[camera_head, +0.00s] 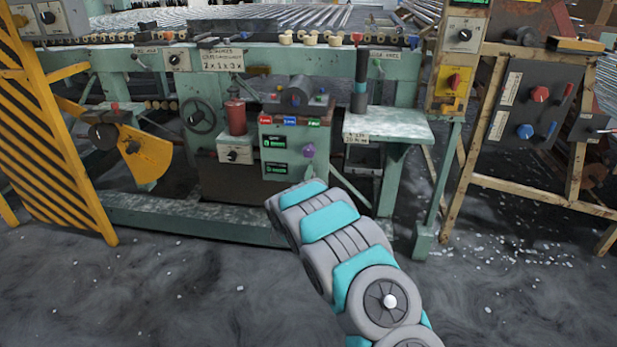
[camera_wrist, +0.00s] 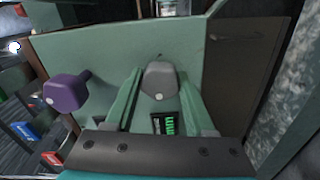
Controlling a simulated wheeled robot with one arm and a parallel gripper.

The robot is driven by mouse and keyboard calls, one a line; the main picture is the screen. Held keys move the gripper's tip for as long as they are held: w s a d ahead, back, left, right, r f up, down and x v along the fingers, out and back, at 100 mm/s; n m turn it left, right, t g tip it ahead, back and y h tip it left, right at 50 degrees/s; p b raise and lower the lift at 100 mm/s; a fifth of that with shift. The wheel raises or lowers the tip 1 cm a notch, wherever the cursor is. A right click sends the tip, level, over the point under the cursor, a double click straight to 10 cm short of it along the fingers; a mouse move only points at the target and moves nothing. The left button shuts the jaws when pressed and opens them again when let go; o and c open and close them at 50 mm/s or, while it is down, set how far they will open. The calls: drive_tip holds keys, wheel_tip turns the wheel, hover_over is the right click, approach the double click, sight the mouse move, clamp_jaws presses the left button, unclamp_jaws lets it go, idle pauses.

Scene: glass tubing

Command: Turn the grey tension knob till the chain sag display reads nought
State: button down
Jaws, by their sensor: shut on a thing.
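The grey tension knob (camera_wrist: 163,80) sits on the face of a green control box (camera_head: 266,132). In the wrist view my gripper (camera_wrist: 160,76) has its two green fingers on either side of this knob and is shut on it. In the head view my arm hides the knob and the gripper. Below the knob in the wrist view is a display (camera_wrist: 165,123) with green digits, partly covered by the gripper and not readable. The head view shows an upper display (camera_head: 275,141) and a lower display (camera_head: 275,169) on the box; both are too small to read.
A purple knob (camera_wrist: 67,92), also on the box in the head view (camera_head: 308,150), is close to my gripper's left side in the wrist view. A shelf (camera_head: 390,124) juts out right of the box. A red cylinder (camera_head: 236,117) stands to its left. The floor in front is open.

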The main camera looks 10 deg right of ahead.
drive_tip(key=shift+a, duration=0.1)
drive_tip(key=shift+c, duration=1.4)
unclamp_jaws()
drive_tip(key=b+v, duration=0.1)
drive_tip(key=v, duration=0.6)
drive_tip(key=shift+s, duration=0.35)
